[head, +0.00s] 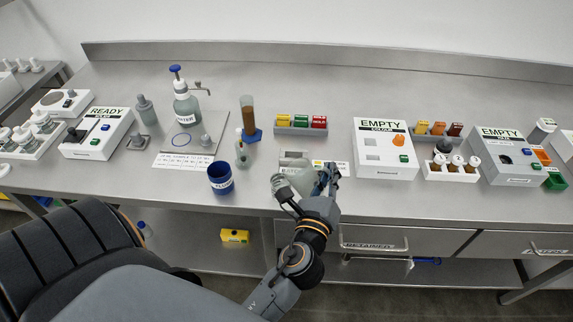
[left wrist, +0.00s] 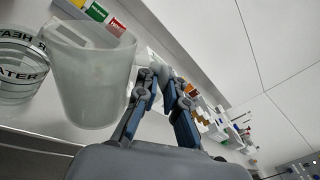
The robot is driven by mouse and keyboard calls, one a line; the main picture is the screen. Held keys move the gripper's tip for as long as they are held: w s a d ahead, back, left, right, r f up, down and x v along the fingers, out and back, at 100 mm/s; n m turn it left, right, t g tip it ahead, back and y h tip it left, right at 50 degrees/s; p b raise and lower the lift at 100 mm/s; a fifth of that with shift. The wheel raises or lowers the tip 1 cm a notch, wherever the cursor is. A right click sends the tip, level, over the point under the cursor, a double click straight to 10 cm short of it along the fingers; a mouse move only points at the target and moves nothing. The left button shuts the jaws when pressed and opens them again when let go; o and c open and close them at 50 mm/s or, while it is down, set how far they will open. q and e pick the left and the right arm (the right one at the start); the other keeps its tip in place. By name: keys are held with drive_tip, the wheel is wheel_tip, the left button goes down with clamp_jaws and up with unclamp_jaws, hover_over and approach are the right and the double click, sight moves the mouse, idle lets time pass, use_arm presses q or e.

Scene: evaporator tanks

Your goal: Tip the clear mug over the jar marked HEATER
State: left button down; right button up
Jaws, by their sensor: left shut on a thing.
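My left gripper (head: 324,181) is over the front middle of the bench. Its fingers (left wrist: 163,90) are shut at the right side of the clear mug (left wrist: 92,75), apparently on its handle. In the head view the mug (head: 299,178) is a pale see-through shape left of the fingers. It looks empty; I cannot tell its exact tilt. A clear jar with HEATER lettering (left wrist: 20,68) stands at the left edge of the left wrist view, partly cut off, beside the mug. My right gripper is not in view.
A dark blue cup (head: 220,180) stands left of the mug. A brown-filled cylinder (head: 248,115) on a blue base and a small bottle (head: 241,155) stand behind it. A rack of coloured blocks (head: 301,130) is behind the mug, and a white EMPTY box (head: 385,160) is to the right.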

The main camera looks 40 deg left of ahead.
use_arm(q)
drive_tip(key=shift+r+p, duration=0.25)
drive_tip(key=shift+p, duration=0.1)
idle(1.1)
drive_tip(key=shift+a+r+n+p, duration=0.3)
drive_tip(key=shift+r+n+p, duration=0.55)
drive_tip(key=shift+n+p, duration=0.25)
idle(5.4)
